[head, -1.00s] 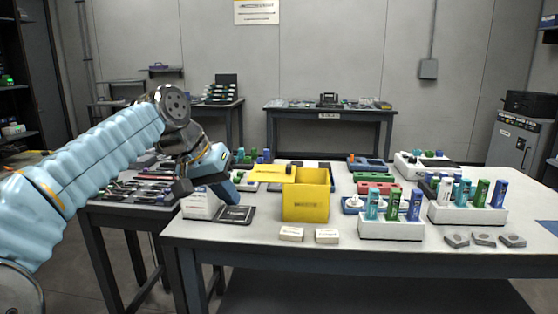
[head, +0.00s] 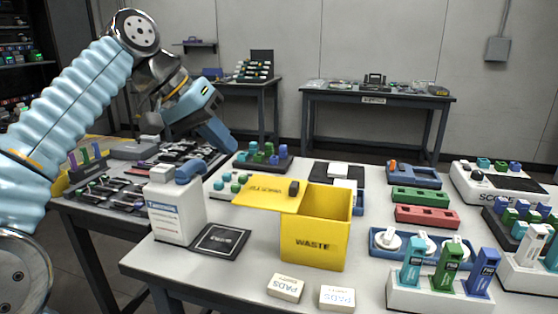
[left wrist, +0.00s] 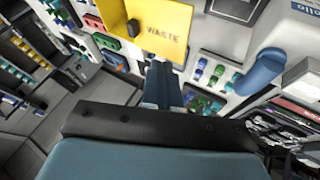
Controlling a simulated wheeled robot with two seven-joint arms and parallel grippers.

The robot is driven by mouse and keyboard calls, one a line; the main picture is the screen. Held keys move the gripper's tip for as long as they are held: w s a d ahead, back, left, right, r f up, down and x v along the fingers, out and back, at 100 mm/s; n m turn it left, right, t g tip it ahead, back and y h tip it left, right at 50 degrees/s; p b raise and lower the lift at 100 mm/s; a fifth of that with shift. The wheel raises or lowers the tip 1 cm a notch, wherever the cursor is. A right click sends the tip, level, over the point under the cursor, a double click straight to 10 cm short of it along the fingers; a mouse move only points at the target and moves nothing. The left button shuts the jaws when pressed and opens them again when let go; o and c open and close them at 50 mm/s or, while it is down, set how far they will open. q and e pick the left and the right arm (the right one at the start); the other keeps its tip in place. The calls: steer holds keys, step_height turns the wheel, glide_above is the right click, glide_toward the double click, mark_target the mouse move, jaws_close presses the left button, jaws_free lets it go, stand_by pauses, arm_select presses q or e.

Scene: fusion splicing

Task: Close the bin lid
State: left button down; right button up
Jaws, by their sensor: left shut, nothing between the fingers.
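The yellow waste bin (head: 316,243) stands on the near table with its top open. Its yellow lid (head: 262,193) sticks out to the left of the opening, roughly flat, with a small dark block (head: 294,187) on it. My left gripper (head: 228,148) is shut and empty, above and a little left of the lid, apart from it. In the left wrist view, the shut fingers (left wrist: 160,85) point toward the yellow lid (left wrist: 165,45), marked WASTE. My right gripper is not in view.
Two PADS boxes (head: 286,288) lie in front. Coloured holders (head: 425,215) and white racks (head: 440,296) fill the right side.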

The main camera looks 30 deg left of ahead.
arm_select(q)
steer(key=b, duration=0.2)
glide_toward(276, 194)
steer(key=w+f, duration=0.1)
steer(key=f, duration=0.1)
steer(key=w+f, duration=0.2)
steer(key=shift+w+a, duration=0.25)
steer(key=d, duration=0.1)
steer(key=w+d, duration=0.1)
steer(key=d, duration=0.1)
steer(key=shift+d+f, duration=0.1)
steer(key=shift+f, duration=0.05)
steer(key=shift+w+d, duration=0.15)
steer(key=shift+d, duration=0.35)
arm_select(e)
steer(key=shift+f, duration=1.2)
arm_select(q)
steer(key=w+d, duration=0.2)
steer(key=d, duration=0.8)
steer(key=shift+w, duration=0.2)
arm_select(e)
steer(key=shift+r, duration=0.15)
arm_select(q)
steer(key=shift+a, duration=0.1)
